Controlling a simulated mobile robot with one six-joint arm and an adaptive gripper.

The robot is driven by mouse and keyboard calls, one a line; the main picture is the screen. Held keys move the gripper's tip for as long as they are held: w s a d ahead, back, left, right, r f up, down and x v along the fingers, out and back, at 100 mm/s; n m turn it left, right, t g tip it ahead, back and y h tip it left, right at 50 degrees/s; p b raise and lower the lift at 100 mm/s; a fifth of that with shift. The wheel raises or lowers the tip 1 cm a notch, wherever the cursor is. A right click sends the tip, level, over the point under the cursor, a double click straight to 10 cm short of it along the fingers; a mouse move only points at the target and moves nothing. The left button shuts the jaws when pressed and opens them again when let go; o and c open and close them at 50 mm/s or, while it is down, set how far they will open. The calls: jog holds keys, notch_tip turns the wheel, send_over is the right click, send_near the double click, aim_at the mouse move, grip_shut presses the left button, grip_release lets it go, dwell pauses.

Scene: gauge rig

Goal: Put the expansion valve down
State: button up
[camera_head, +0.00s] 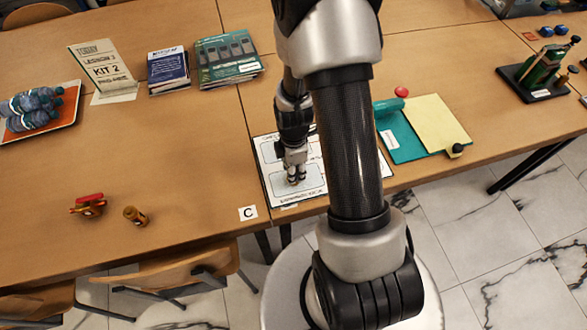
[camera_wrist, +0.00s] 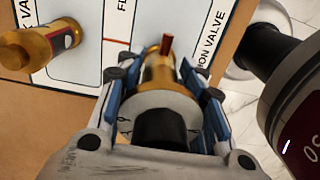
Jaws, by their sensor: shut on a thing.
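My gripper (camera_head: 295,178) is over the white labelled mat (camera_head: 310,197), low near its front left part. In the wrist view my gripper (camera_wrist: 165,85) is shut on the expansion valve (camera_wrist: 158,72), with blue-padded fingers on both sides. The valve has a brass body, a pale disc and black knob towards the camera, and a small red piece at its far end. The mat (camera_wrist: 150,25) shows outlined areas, and the lettering "ION VALVE" is beside the held valve. I cannot tell whether the valve touches the mat. In the head view it is mostly hidden by the gripper.
Another brass fitting (camera_wrist: 45,45) is at the left in the wrist view. A red-handled brass valve (camera_head: 88,206) and a brass cylinder (camera_head: 135,215) are on the table left of the mat. A teal folder (camera_head: 400,140) lies to the right.

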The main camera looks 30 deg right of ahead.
jog(key=shift+f, duration=0.2)
jog(key=o, duration=1.2)
jog(key=shift+o, duration=0.2)
jog(key=shift+r, duration=0.1)
